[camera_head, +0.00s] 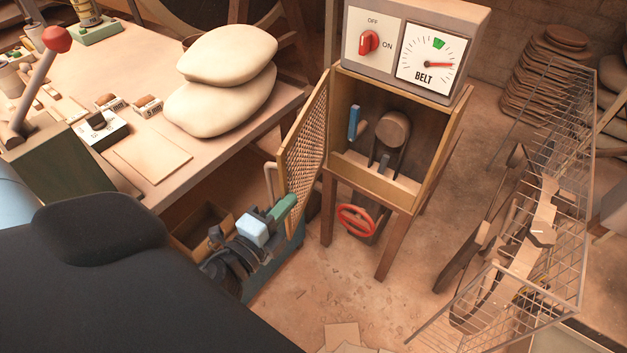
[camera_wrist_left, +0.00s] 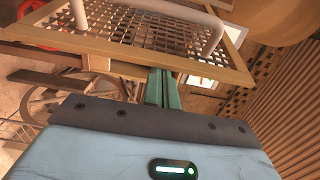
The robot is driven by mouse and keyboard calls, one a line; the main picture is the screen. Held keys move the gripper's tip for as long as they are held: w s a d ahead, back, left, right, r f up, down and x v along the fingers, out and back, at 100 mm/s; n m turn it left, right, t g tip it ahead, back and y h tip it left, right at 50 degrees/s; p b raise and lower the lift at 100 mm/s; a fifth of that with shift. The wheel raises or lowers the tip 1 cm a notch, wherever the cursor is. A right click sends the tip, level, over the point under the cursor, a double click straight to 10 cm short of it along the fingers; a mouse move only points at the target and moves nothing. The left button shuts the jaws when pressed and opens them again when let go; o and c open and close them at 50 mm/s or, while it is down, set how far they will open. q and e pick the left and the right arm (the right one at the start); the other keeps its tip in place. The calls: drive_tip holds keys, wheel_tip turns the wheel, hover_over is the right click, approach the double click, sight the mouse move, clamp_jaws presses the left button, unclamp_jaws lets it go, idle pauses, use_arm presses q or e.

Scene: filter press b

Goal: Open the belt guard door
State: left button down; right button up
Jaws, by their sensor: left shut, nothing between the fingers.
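The belt guard door (camera_head: 306,145) is a wire-mesh panel in a yellow-tan frame. It stands swung out from the left side of the belt cabinet (camera_head: 436,175), and the cabinet front is open. Its pale bar handle (camera_head: 270,184) is on the door's left face; the handle also shows in the left wrist view (camera_wrist_left: 214,35). My left gripper (camera_head: 287,205) has green fingers, shut and empty, by the door's lower part and apart from the handle. In the left wrist view the fingers (camera_wrist_left: 163,88) are close to the door frame; contact cannot be told. My right gripper is not in view.
Inside the cabinet are a pulley (camera_head: 393,129) and a blue lever (camera_head: 354,122). A red handwheel (camera_head: 356,218) sits below. A workbench (camera_head: 145,180) with stacked sacks (camera_head: 222,85) is left; a wire rack (camera_head: 575,225) is right. Floor in front of the cabinet is mostly clear.

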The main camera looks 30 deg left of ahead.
use_arm(q)
drive_tip(key=shift+s+a, duration=0.2)
drive_tip(key=shift+a, duration=0.6)
drive_tip(key=shift+s+a, duration=0.2)
drive_tip(key=shift+a, duration=0.6)
drive_tip(key=shift+s+a, duration=0.2)
drive_tip(key=shift+a, duration=0.6)
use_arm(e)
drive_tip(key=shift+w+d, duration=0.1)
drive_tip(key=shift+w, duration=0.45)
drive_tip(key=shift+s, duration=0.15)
